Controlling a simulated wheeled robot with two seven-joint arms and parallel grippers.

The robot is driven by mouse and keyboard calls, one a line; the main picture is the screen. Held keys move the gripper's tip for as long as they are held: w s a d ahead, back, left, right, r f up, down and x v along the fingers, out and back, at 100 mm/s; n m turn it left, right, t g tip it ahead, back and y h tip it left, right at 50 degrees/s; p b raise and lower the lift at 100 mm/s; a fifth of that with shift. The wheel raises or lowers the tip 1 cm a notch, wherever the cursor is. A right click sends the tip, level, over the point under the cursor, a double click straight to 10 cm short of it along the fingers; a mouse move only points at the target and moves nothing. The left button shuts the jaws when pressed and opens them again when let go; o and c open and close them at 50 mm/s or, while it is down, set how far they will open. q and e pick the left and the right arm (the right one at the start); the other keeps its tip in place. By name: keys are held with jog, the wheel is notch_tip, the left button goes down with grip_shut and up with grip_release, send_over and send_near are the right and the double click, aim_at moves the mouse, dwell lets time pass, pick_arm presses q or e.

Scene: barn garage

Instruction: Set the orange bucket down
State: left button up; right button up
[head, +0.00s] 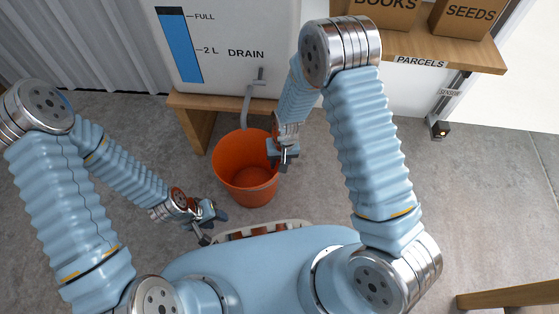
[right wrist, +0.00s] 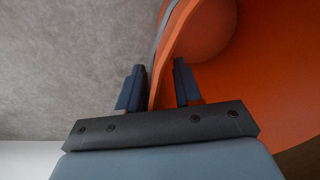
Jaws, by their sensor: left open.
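The orange bucket (head: 246,178) is upright below the drain spout (head: 249,100) and looks empty. From above I cannot tell whether its base touches the floor. My right gripper (head: 282,154) is at its right rim. A dark strip runs along the wall's outside there. My left gripper (head: 211,224) is open and empty, left of and nearer to me than the bucket, apart from it.
A white tank (head: 235,25) marked DRAIN stands on a wooden bench (head: 225,103) behind the bucket. A PARCELS shelf (head: 430,48) with boxes is at the upper right, with a small sensor (head: 441,130) below it.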

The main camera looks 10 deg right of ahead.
notch_tip(320, 180, up, 12)
jog(key=d+p, duration=0.1)
jog(key=p, duration=0.2)
jog(key=shift+d, duration=0.1)
dwell(2.5)
